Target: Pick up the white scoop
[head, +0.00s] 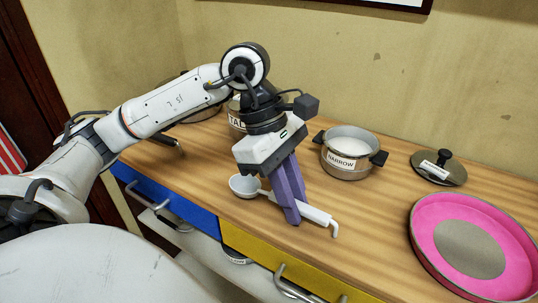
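The white scoop (316,214) is near the front edge of the wooden counter, its round bowl at the left and its hooked handle end at the right. My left gripper (296,212) points down over the scoop's handle with its two purple fingers. One finger is in front of the handle and the other behind it, so part of the handle is hidden. The fingers look close together, but I cannot tell whether they press on the handle. Whether the scoop rests on the counter or is just above it is unclear. My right gripper is not in view.
A pot labelled NARROW (347,165) stands right of my gripper. A pot lid (439,172) and a pink round pan (440,228) are farther right. Another labelled pot (236,121) is partly hidden behind my arm. Blue (165,198) and yellow (250,247) drawer fronts are below the counter (378,215).

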